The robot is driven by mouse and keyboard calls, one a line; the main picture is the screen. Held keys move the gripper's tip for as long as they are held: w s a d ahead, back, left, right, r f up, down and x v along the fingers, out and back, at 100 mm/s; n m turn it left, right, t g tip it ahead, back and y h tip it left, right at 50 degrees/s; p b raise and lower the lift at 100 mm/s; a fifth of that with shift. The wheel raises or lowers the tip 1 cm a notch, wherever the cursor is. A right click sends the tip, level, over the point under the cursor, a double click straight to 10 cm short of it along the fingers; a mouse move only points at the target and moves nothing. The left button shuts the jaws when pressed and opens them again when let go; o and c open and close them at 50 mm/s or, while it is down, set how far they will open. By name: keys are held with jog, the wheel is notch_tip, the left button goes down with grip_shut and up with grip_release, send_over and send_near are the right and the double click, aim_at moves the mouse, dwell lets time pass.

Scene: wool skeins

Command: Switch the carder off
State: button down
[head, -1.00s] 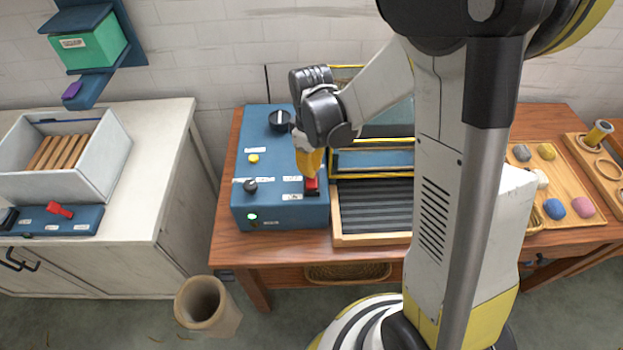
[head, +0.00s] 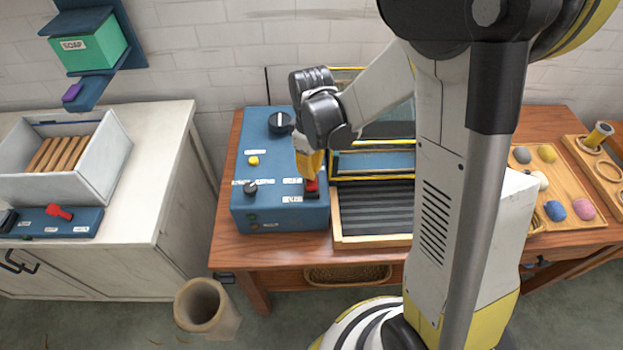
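The carder's blue control box (head: 275,205) stands on the wooden table. Its front right has a red rocker switch (head: 311,187) with small white labels above and below it. My gripper (head: 311,178) points down from above, its yellow end at the red switch, seemingly touching it and hiding part of it. The gap between my fingers cannot be made out. The green lamp (head: 252,217) on the box front is dark. A small reddish lamp (head: 254,226) shows below it.
The carder's dark ribbed bed (head: 375,212) adjoins the box on the right. A tray of coloured wool balls (head: 560,228) lies farther right. My arm hides much of the table's middle.

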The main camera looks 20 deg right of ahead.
jog(key=shift+r+p, duration=1.9)
jog(key=shift+r, duration=1.1)
jog(key=shift+s+r+b, duration=0.2)
jog(key=shift+r+b, duration=0.1)
jog(key=shift+r, duration=0.15)
jog(key=s+r+m+t+b, duration=0.7)
jog(key=s+m, duration=0.1)
jog(key=s, duration=0.4)
jog(key=shift+s, duration=0.2)
